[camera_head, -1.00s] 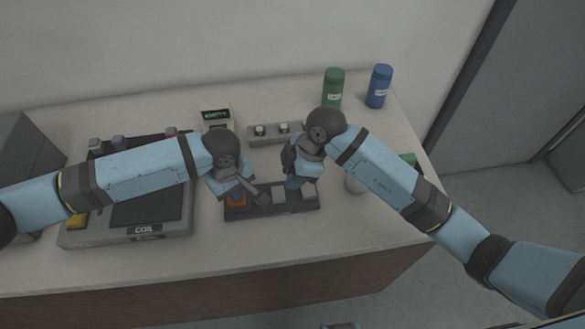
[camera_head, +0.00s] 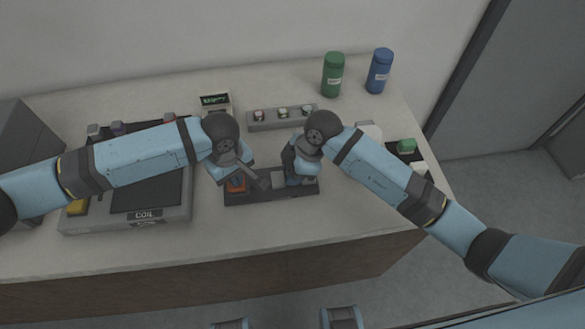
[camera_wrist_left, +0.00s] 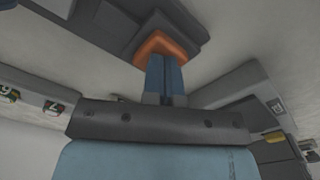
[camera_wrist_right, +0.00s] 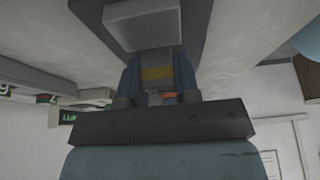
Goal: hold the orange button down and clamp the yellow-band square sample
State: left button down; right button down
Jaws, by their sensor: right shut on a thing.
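The orange button (camera_head: 236,186) is at the left end of a dark press base (camera_head: 262,198). My left gripper (camera_wrist_left: 165,90) has its fingers together, tips against the button's top in the left wrist view. How far the button is pressed cannot be told. My right gripper (camera_wrist_right: 158,80) is shut on the yellow-band sample (camera_wrist_right: 157,73), which shows between its fingers. In the head view, the right gripper (camera_head: 300,180) is over the right part of the base and hides the sample. A light grey block (camera_wrist_right: 143,27) of the press is just beyond the sample.
A grey strip with several small knobs (camera_head: 283,115) and a small display (camera_head: 215,101) stand behind the press. The COIL device (camera_head: 145,222) is at left under my left arm. Green (camera_head: 332,75) and blue (camera_head: 379,72) bottles stand at the back; a green-topped item (camera_head: 407,146) is at right.

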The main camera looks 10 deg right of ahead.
jog(key=c, duration=0.8)
grip_release()
jog(key=shift+r, duration=0.1)
notch_tip(320, 180, up, 10)
jog(key=shift+f, duration=0.1)
pick_arm(q)
jog(key=shift+r+p, duration=1.5)
jog(key=shift+p, duration=1.05)
pick_arm(e)
jog(key=shift+r, duration=2.55)
pick_arm(q)
notch_tip(320, 180, up, 5)
jog(key=p, duration=0.6)
pick_arm(e)
notch_tip(320, 180, up, 6)
jog(key=shift+r, duration=0.1)
